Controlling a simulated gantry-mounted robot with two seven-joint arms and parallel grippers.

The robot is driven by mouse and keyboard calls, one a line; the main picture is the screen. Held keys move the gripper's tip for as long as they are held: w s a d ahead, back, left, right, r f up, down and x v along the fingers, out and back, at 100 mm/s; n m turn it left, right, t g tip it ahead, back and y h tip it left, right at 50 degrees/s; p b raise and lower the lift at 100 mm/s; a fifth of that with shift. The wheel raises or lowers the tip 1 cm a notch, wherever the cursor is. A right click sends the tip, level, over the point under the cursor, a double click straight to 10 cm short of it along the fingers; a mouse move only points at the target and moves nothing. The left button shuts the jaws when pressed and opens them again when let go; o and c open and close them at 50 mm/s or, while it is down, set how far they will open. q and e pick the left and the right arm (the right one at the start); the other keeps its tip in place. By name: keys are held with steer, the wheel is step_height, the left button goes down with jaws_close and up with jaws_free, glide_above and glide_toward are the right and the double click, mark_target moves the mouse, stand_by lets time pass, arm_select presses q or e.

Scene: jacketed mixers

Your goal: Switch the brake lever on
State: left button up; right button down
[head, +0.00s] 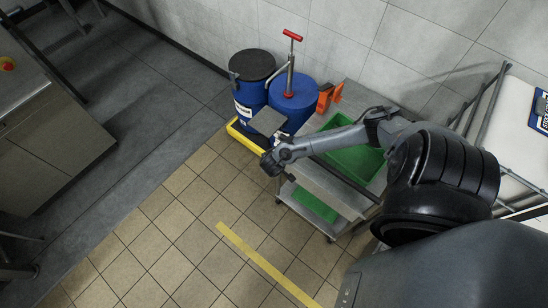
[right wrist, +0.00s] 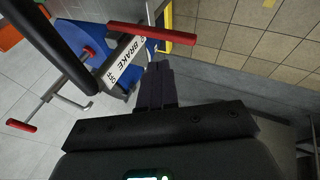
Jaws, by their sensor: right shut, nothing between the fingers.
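The brake lever's red bar (right wrist: 150,33) shows in the right wrist view, just beyond my fingertips, beside a white plate (right wrist: 126,60) lettered BRAKE. I cannot tell whether the fingers touch the bar. My right gripper (right wrist: 158,68) is shut with nothing between its dark fingers. In the head view my right gripper (head: 268,166) is low, near a grey plate (head: 268,122) in front of the drums. The red bar cannot be made out in the head view. My left gripper is in neither view.
Blue drums (head: 252,95) stand at the wall on a yellow-edged base (head: 240,135), one with a red T-handle pump (head: 291,36). A cart with a green tray (head: 355,160) stands under my right arm. A black bar (right wrist: 50,40) crosses the wrist view's left. The tiled floor (head: 170,240) is clear.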

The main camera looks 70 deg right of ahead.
steer(key=p+v, duration=0.4)
steer(key=v, duration=0.2)
steer(key=shift+a, duration=0.4)
steer(key=shift+w+f, duration=0.1)
steer(key=shift+f, duration=0.05)
